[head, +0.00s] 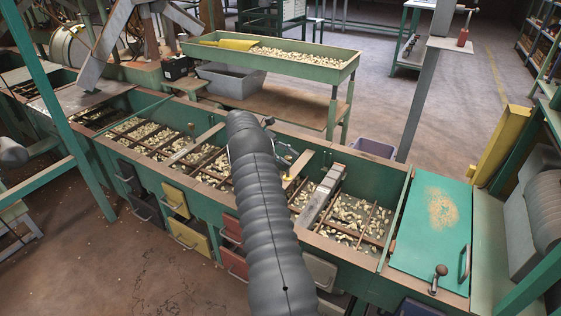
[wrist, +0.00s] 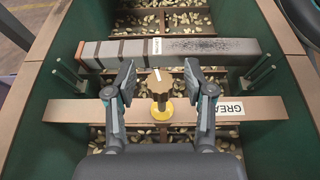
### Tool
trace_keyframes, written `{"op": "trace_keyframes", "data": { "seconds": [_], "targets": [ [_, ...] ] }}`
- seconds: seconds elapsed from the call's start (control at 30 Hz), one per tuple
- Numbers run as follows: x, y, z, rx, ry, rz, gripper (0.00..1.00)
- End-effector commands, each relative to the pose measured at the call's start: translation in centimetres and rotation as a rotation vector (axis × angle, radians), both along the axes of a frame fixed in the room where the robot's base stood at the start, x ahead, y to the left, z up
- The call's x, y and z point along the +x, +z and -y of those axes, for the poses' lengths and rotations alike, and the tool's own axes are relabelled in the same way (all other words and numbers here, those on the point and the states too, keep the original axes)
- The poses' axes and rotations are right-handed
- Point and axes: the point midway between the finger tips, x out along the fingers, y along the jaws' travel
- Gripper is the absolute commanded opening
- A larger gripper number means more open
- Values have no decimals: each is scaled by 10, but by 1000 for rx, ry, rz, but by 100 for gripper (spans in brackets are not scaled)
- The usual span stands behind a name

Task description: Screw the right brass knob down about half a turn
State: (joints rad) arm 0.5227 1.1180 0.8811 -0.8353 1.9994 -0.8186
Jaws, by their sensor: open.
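In the wrist view a brass knob (wrist: 159,84) with a white mark on its top stands upright on a yellow round base. The base sits on a tan wooden crossbar (wrist: 75,111) that carries a partly hidden label. My gripper (wrist: 157,77) is open, with one finger on each side of the knob. A gap shows between the knob and both fingers. In the head view my dark ribbed arm covers most of the gripper and the knob area, and I cannot make out the knob clearly there.
A grey bar (wrist: 195,48) spans the hopper just beyond the knob. Green hopper walls (wrist: 265,90) with thin upright pins stand at both sides. Nuts lie in compartments below the crossbar. In the head view a green lid (head: 430,235) closes the right end, and a nut tray (head: 270,50) stands behind.

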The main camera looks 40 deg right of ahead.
Motion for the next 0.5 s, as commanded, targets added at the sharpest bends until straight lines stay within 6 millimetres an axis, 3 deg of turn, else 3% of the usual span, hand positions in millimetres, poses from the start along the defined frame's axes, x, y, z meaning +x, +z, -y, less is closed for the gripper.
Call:
{"op": "trace_keyframes", "data": {
  "seconds": [0.5],
  "targets": [
    [0, 1, -1, 0, 255, -1, 53]
  ]
}}
